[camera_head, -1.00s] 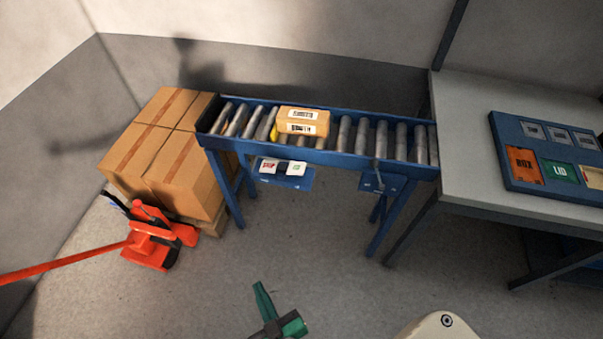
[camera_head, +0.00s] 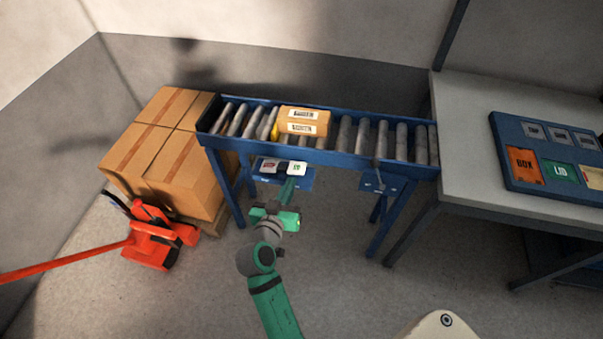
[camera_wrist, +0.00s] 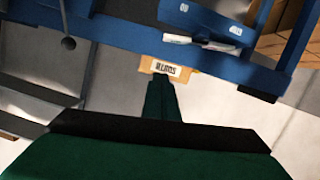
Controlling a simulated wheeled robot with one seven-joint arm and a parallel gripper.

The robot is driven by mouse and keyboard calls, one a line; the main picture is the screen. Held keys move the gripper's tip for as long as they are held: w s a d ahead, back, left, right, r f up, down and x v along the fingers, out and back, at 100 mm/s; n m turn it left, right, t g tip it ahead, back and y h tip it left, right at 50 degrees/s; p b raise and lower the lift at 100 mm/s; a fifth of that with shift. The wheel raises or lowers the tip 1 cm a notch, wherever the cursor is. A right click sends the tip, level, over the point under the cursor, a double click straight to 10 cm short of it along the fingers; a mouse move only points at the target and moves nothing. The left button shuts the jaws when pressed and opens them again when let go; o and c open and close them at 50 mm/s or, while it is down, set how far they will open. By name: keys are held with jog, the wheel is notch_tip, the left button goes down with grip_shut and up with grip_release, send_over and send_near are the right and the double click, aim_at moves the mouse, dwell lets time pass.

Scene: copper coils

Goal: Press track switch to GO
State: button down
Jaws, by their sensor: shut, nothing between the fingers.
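The track switch is a pair of small plates on a blue panel (camera_head: 302,182) under the conveyor's near side. The left plate (camera_head: 268,165) has reddish marking, and the right plate (camera_head: 297,168) is white with green marking. Their lettering is too small to read. My green gripper (camera_head: 288,184) is shut and empty, its tip pointing up just below and in front of the switch. I cannot tell whether it touches. In the wrist view, the shut fingers (camera_wrist: 160,83) point up toward the blue panel, where pale plates (camera_wrist: 195,42) show nearly edge-on.
A cardboard parcel (camera_head: 303,121) lies on the roller conveyor (camera_head: 348,158). A lever (camera_head: 378,172) hangs on the conveyor's right side. Stacked cartons (camera_head: 163,155) and a red pallet jack (camera_head: 150,240) stand left. A table (camera_head: 455,120) stands right. Floor in front is clear.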

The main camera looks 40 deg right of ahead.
jog(key=shift+w, duration=0.15)
send_over(301, 174)
jog(key=a, duration=0.2)
notch_tip(301, 174, down, 2)
jog(key=f, duration=0.2)
jog(key=s+d+f, duration=0.1)
jog(key=shift+d, duration=0.1)
jog(key=shift+s+f, duration=0.1)
jog(key=shift+f, duration=0.6)
jog(key=shift+d, duration=0.1)
